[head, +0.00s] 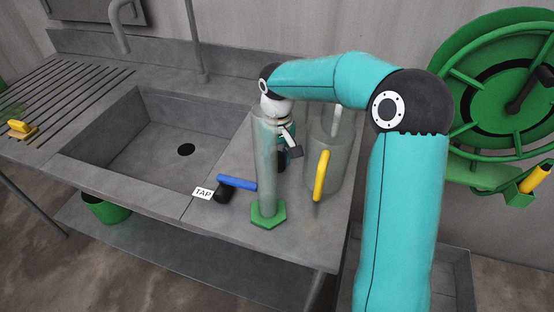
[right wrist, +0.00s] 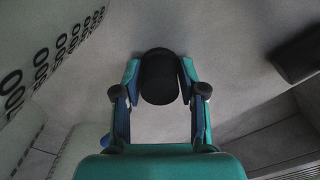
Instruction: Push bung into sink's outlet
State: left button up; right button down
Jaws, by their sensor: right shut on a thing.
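The sink (head: 140,150) is a grey basin set in the bench. Its outlet (head: 186,150) is a dark round hole in the basin floor, open and uncovered. My right gripper (head: 286,148) is over the counter to the right of the sink, partly hidden behind a tall clear cylinder. In the right wrist view its two fingers (right wrist: 160,92) are shut on the black bung (right wrist: 160,75), one on each side. The bung is apart from the outlet; its height above the counter is hard to tell. My left gripper is not in view.
The tall cylinder (head: 267,180) on a green hexagonal foot and a clear jug (head: 330,150) with yellow handle crowd the gripper. A blue-levered tap (head: 236,183) beside a TAP label sits at the sink's right edge. A faucet (head: 120,30) stands behind. The basin is empty.

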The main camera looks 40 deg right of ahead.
jog(key=shift+r, duration=0.15)
jog(key=shift+r+p, duration=2.05)
jog(key=shift+r, duration=0.25)
